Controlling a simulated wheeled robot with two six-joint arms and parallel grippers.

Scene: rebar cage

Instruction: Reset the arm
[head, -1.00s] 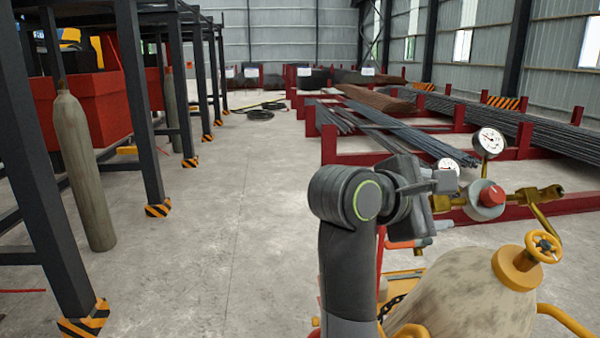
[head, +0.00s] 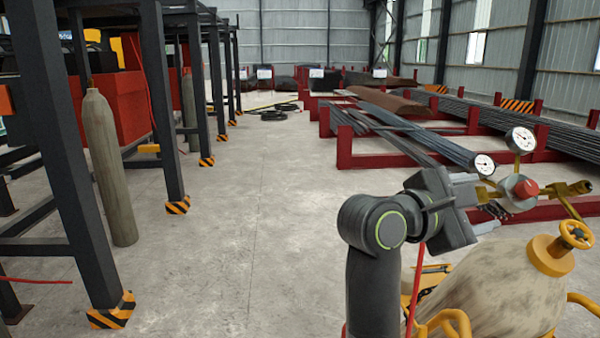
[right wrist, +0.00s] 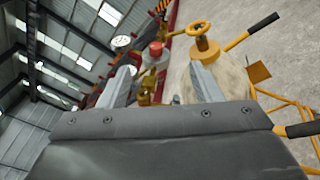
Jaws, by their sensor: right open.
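My right arm rises from the bottom right of the head view. Its gripper (head: 488,198) points right, toward the brass regulator (head: 520,188) on the gas cylinder (head: 505,292). In the right wrist view, the two gripper fingers (right wrist: 161,85) stand apart with nothing held between them. The regulator's red knob (right wrist: 155,48) and the yellow valve handwheel (right wrist: 198,29) show beyond the fingers. Whether the gripper touches the regulator cannot be told from the head view. My left gripper is not in view.
Two round gauges (head: 521,140) stand above the regulator. Red racks (head: 430,158) with rebar fill the right side. A dark steel frame (head: 165,110) and a grey cylinder (head: 110,170) stand at left. The floor (head: 255,210) between is clear.

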